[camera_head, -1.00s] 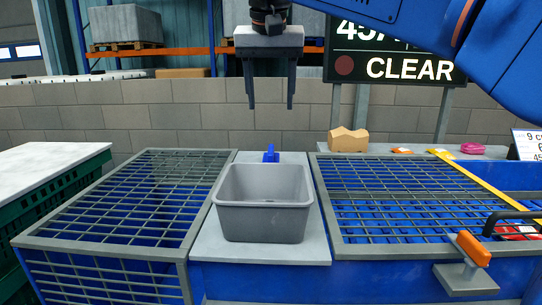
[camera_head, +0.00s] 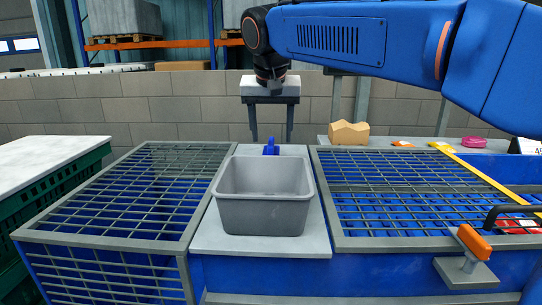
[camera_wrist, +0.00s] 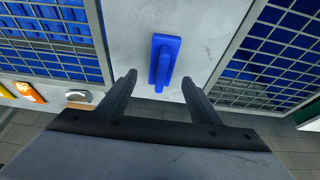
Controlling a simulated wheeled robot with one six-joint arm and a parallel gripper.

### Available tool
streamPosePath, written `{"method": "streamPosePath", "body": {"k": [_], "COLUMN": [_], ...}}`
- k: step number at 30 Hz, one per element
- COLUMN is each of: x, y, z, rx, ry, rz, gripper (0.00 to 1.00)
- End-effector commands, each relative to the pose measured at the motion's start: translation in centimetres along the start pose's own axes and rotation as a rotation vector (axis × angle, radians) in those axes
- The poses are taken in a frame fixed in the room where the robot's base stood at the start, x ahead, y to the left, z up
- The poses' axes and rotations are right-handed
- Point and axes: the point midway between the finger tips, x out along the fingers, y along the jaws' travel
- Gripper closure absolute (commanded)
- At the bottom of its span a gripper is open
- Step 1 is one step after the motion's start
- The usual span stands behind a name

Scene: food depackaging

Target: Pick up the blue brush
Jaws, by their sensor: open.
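The blue brush (camera_head: 271,147) lies on the light grey counter strip, behind the grey bin, which hides part of it in the head view. In the wrist view the whole blue brush (camera_wrist: 164,62) shows, a flat block with a raised handle along it, lying on bare counter. My gripper (camera_head: 272,140) is above and near the brush, fingers pointing down. In the wrist view my gripper (camera_wrist: 160,82) has its two fingers spread apart with nothing between them, and the brush appears just beyond the fingertips, roughly centred between them.
A grey bin (camera_head: 264,213) stands in front of the brush. Metal grids lie left (camera_head: 125,200) and right (camera_head: 415,190) over blue bins. A tan block (camera_head: 348,134) sits on the back ledge. An orange-handled lever (camera_head: 474,243) is at the front right. A block wall stands behind.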

Motion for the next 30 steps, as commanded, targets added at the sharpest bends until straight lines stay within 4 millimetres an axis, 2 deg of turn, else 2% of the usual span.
{"method": "streamPosePath", "body": {"k": [10,20,21,24,27,30], "x": [4.2,4.9,4.9,4.9,4.9,4.9], "y": [-0.2,-0.2,-0.2,-0.2,-0.2,-0.2], "z": [0.7,0.7,0.7,0.7,0.7,0.7], "rx": [0.001,0.001,0.001,0.001,0.001,0.001], "ry": [0.000,0.001,0.001,0.001,0.001,0.001], "rz": [0.000,-0.001,-0.001,-0.001,-0.001,-0.001], "gripper": [0.42,0.42,0.45,0.69,0.88,0.88]}}
